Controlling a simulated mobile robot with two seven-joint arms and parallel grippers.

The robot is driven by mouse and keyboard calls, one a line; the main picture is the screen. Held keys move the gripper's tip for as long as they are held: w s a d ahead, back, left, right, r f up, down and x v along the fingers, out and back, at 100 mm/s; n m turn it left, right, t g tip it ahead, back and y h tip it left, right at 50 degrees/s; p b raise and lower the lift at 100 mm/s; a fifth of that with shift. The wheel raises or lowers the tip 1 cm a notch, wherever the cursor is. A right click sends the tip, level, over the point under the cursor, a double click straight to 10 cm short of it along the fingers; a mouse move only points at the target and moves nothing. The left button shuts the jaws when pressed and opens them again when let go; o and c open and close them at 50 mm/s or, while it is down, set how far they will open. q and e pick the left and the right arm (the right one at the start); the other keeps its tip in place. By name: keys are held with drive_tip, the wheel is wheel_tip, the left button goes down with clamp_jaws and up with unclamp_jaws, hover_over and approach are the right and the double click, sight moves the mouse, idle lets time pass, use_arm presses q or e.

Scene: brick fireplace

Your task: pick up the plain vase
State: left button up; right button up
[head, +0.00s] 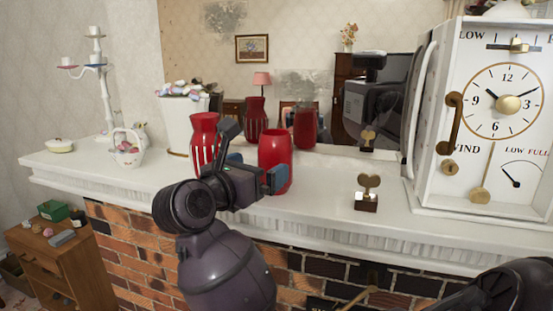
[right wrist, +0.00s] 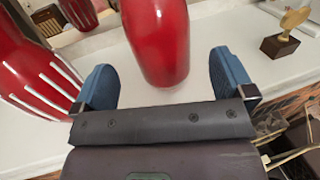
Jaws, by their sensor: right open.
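The plain vase (head: 275,150) is glossy red and stands upright on the white mantel, right of a red vase with white stripes (head: 204,135). My right gripper (head: 256,169) is in front of the plain vase and hides part of its left side. In the right wrist view, the plain vase (right wrist: 158,42) stands ahead of and partly between the two open blue fingers (right wrist: 166,78), with visible gaps on both sides. The striped vase (right wrist: 35,75) is just left of the left finger. My left gripper is not in view.
A mirror behind the mantel (head: 330,212) reflects both vases. A small wooden trophy-like ornament (head: 367,195) stands to the right, before a large white clock box (head: 490,110). A white planter (head: 181,120) and a basket (head: 127,150) stand left. Mantel space between plain vase and ornament is clear.

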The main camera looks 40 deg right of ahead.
sight(276, 159)
drive_tip(key=shift+p+x, duration=0.95)
drive_tip(key=shift+x, duration=2.5)
drive_tip(key=c, duration=1.1)
